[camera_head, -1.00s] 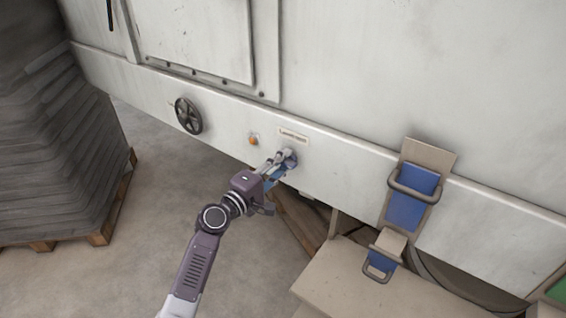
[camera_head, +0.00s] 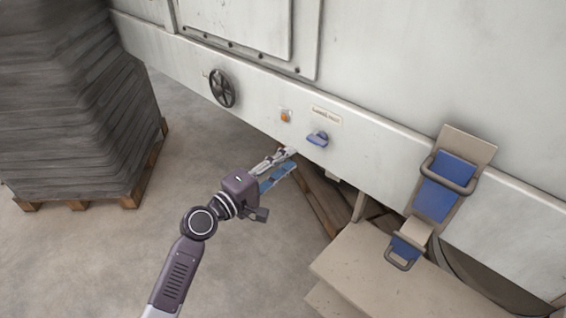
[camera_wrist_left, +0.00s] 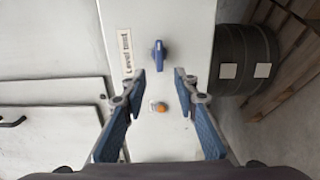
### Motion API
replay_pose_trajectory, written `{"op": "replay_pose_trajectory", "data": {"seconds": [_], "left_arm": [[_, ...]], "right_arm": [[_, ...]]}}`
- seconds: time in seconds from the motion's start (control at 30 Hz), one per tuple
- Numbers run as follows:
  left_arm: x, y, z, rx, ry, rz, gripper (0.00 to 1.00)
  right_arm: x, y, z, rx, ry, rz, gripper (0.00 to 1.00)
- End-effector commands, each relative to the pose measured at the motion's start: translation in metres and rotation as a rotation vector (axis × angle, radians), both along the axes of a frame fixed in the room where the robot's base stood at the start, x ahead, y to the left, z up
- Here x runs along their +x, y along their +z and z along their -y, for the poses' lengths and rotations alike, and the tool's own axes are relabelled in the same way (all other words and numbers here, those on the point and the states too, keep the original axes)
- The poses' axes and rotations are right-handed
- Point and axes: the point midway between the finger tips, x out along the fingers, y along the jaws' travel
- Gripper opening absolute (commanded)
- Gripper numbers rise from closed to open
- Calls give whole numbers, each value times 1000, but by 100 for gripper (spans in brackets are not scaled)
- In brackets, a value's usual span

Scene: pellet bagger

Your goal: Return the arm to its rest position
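My left gripper (camera_head: 286,163) is open and empty in front of the machine's white panel. A gap separates it from the blue knob (camera_head: 317,138), which sticks out of the panel beside the fingertips. In the left wrist view the two blue-padded fingers (camera_wrist_left: 161,76) stand wide apart with nothing between their pads. The blue knob (camera_wrist_left: 158,54) shows beyond the fingertips there, with the orange button (camera_wrist_left: 161,107) nearer the gripper. My right gripper does not show in either view.
A black handwheel (camera_head: 222,88) and an orange button (camera_head: 286,116) sit on the panel. A stack of grey bags (camera_head: 75,100) stands on a pallet at the left. A beige platform (camera_head: 375,275) and a blue-strapped bracket (camera_head: 440,195) are at the right.

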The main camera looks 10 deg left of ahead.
Motion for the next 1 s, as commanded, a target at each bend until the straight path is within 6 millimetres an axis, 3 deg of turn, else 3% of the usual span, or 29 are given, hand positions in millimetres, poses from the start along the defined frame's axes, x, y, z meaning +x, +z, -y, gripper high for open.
{"op": "replay_pose_trajectory", "data": {"seconds": [0.2,0.67,0.77,0.83,1.0], "left_arm": [[-9,0,-6,0,0,0,28],[-8,-5,-7,8,3,-6,28],[-6,-32,-11,52,22,-33,28],[-6,-68,-17,115,44,-68,28],[-24,-192,-40,349,86,-183,28]], "right_arm": [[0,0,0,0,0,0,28],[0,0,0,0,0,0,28],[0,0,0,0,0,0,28],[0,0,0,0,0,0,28],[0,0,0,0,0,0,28]]}}
